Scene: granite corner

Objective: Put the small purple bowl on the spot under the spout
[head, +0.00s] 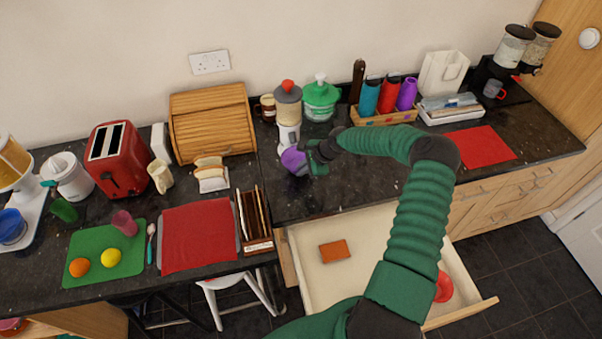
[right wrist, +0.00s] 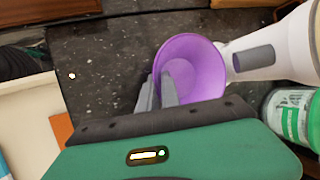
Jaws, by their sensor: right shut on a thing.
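The small purple bowl (head: 292,161) is in my right gripper (head: 309,160), at the back part of the dark counter. In the right wrist view the two grey fingers (right wrist: 159,86) are shut on the wall of the bowl (right wrist: 205,62), whose open side faces the camera. A white machine (head: 288,132) with a grey top and red knob stands just behind the bowl. In the right wrist view its grey spout (right wrist: 253,59) is right beside the bowl's rim. I cannot tell whether the bowl touches the counter. The spot under the spout is hidden. My left gripper is out of view.
A green-lidded jar (head: 320,100) stands right of the machine, and brown mugs (head: 266,107) stand left. A bottle rack (head: 384,117) is further right. Below the counter an open drawer (head: 305,262) juts out under my right arm. Bare counter (head: 290,203) lies in front of the bowl.

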